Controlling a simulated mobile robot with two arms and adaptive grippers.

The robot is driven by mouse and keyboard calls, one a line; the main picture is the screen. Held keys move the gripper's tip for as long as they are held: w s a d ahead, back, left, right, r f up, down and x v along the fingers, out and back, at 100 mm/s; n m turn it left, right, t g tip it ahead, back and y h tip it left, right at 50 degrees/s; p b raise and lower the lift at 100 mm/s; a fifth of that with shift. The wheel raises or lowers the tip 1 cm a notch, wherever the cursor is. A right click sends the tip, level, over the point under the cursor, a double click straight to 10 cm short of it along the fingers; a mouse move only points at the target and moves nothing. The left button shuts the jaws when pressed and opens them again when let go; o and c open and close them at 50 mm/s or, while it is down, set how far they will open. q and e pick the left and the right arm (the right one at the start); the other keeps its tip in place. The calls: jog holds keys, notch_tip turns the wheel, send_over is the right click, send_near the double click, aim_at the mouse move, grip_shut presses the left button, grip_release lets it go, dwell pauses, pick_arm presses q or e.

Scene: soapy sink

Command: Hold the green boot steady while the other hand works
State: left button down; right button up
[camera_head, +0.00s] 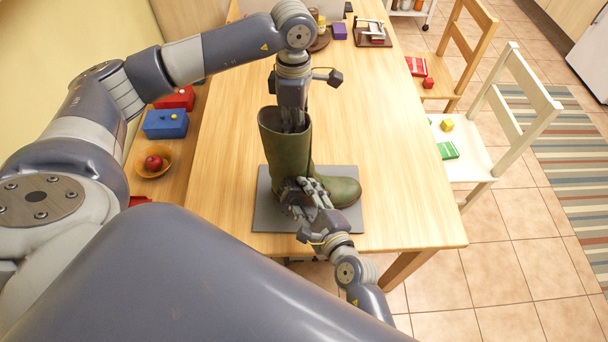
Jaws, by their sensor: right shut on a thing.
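The green boot (287,155) stands upright on a dark grey mat (266,214) near the table's front edge, its toe pointing right. My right gripper (297,190) comes in from the lower right and is shut on the boot low on its near side, around the ankle. My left gripper (292,122) reaches down from above at the boot's top opening. Its fingertips are partly hidden at the boot's shaft, so I cannot tell whether they are open or shut.
The wooden table (400,170) is clear to the right of the boot. A wooden rack (372,33) and a purple block (340,31) stand at its far end. On the left are a blue box (165,124) and a bowl (150,172) with a red apple. A white chair (510,120) stands on the right.

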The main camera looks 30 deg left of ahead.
jog(key=shift+w+r, duration=0.15)
jog(key=shift+r, duration=4.05)
jog(key=shift+d+f, duration=0.1)
jog(key=shift+f, duration=3.05)
jog(key=shift+s+f, duration=0.2)
jog(key=shift+f, duration=0.55)
jog(key=shift+w+f, duration=0.15)
jog(key=shift+f, duration=0.6)
jog(key=shift+d+r, duration=0.1)
jog(key=shift+r, duration=3.15)
